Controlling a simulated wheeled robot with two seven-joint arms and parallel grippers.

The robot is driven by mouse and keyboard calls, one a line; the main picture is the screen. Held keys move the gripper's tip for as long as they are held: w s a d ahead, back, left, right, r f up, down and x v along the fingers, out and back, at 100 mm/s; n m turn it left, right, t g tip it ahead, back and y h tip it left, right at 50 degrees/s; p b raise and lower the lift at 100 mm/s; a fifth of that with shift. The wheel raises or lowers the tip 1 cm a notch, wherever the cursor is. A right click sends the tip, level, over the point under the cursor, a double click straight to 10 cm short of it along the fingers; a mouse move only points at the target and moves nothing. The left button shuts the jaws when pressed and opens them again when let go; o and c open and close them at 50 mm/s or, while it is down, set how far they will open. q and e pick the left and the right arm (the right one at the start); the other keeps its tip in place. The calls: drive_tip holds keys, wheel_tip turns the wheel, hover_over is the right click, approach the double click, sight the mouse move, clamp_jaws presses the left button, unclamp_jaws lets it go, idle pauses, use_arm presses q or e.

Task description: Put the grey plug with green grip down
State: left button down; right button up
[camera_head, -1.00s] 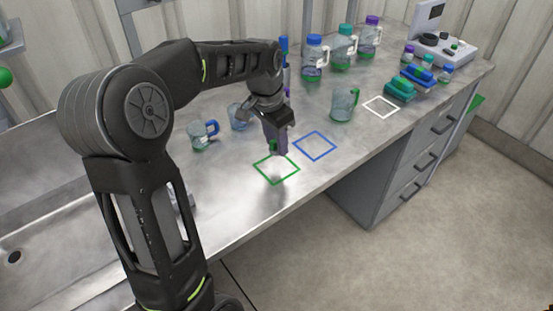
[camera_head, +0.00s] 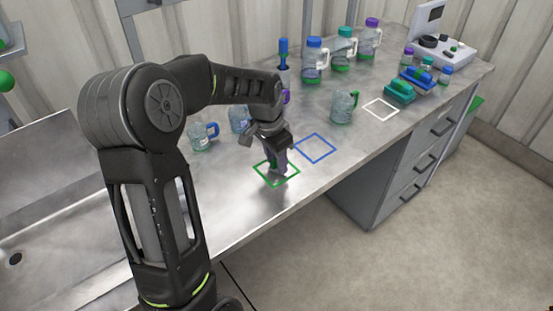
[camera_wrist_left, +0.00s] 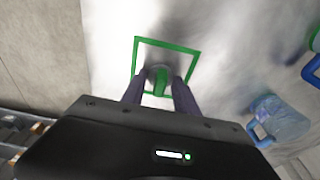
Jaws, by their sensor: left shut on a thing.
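The grey plug with green grip (camera_wrist_left: 160,77) is between the fingers of my left gripper (camera_wrist_left: 160,92), which is shut on it. In the left wrist view the plug lies inside the green square outline (camera_wrist_left: 168,43). In the head view my left gripper (camera_head: 278,166) points down over the green square (camera_head: 291,181) on the metal bench, and its fingers largely hide the plug. I cannot tell whether the plug touches the bench. My right gripper is not in view.
A blue square (camera_head: 315,148) and a white square (camera_head: 381,109) are marked on the bench (camera_head: 235,205). A blue-handled jug (camera_head: 203,137) stands left of my gripper, a green-handled jug (camera_head: 343,107) to the right. Several bottles stand behind. The bench's front edge is close.

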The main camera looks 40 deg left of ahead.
sight(271, 169)
use_arm(q)
drive_tip(key=shift+f, duration=0.2)
drive_tip(key=c, duration=0.9)
unclamp_jaws()
drive_tip(key=shift+r, duration=0.15)
drive_tip(key=r, duration=0.4)
drive_tip(key=s+r, duration=0.1)
drive_tip(key=r, duration=0.7)
drive_tip(key=shift+s+a, duration=0.25)
drive_tip(key=shift+s, duration=0.1)
